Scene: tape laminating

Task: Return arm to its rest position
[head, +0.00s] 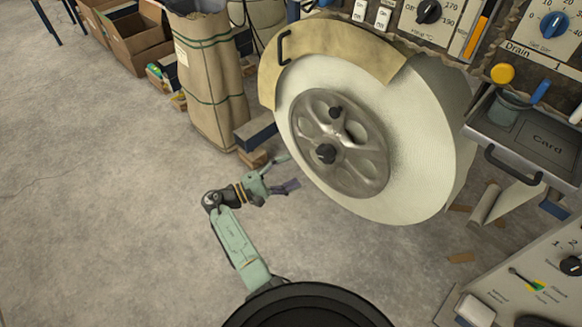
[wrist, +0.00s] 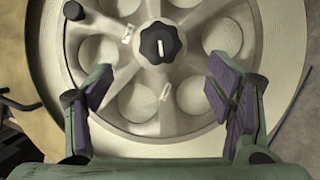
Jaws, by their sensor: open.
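My gripper (head: 287,173) is open and empty in the head view, at the end of my green arm, just left of a large white tape roll (head: 420,150). In the wrist view my gripper (wrist: 165,95) shows its two purple-padded fingers spread wide. Between and beyond them is the roll's grey metal hub (wrist: 140,112) with round holes. A black knob (wrist: 160,42) sits at the hub's centre and a smaller black knob (wrist: 74,10) is at upper left. The fingers appear apart from the hub. The hub also shows in the head view (head: 318,115).
A tan cover (head: 350,42) with a black handle curves over the roll's top. A tan sack (head: 212,85) and cardboard boxes (head: 135,40) stand behind. Control panels (head: 450,20) and a card tray (head: 525,135) are at right. The concrete floor (head: 100,190) at left is clear.

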